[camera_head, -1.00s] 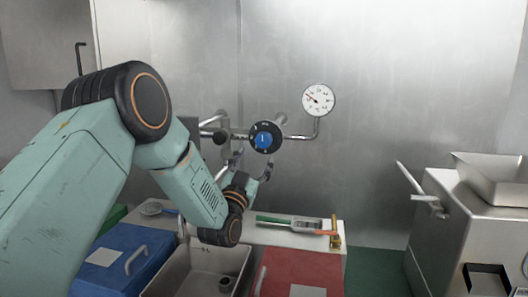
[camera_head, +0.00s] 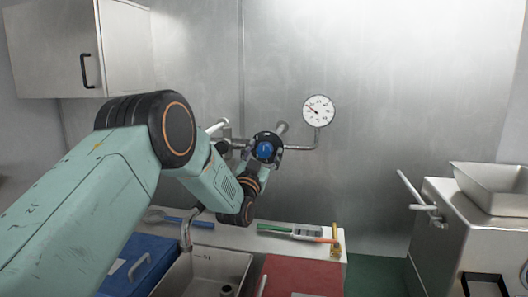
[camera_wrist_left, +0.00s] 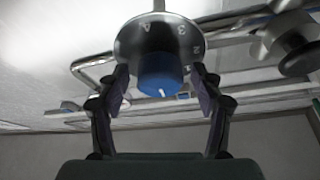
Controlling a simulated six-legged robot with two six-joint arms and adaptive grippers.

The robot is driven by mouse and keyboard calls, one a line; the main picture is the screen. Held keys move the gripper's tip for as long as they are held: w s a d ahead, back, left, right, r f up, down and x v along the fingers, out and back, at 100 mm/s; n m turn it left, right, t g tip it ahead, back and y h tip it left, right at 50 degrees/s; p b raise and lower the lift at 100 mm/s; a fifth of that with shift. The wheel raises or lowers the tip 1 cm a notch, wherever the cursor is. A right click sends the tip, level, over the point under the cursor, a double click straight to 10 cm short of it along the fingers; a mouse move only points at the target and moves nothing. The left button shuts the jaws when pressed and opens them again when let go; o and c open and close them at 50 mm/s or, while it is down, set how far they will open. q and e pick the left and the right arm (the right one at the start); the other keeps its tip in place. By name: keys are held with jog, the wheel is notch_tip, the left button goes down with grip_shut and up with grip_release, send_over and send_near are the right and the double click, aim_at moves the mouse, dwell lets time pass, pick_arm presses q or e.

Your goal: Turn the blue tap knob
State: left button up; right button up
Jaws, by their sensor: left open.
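The blue tap knob (camera_head: 264,150) sits at the centre of a round black dial on the wall pipe. My left gripper (camera_wrist_left: 160,88) is open, with one finger on each side of the knob. Whether the fingers touch it I cannot tell. In the head view my left gripper (camera_head: 264,160) is at the dial, its fingertips hard to make out. My right gripper is not in view.
A pressure gauge (camera_head: 318,110) is on the wall right of the knob. Pipes (camera_head: 300,147) run beside it. A sink (camera_head: 200,272), a blue lid (camera_head: 140,262) and a red lid (camera_head: 300,274) lie below. A steel machine (camera_head: 470,225) stands at the right.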

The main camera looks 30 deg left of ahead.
pick_arm(q)
jog(key=shift+a, duration=0.1)
jog(key=shift+f, duration=0.1)
jog(key=shift+c, duration=0.7)
jog(key=shift+w, duration=0.15)
jog(key=c, duration=1)
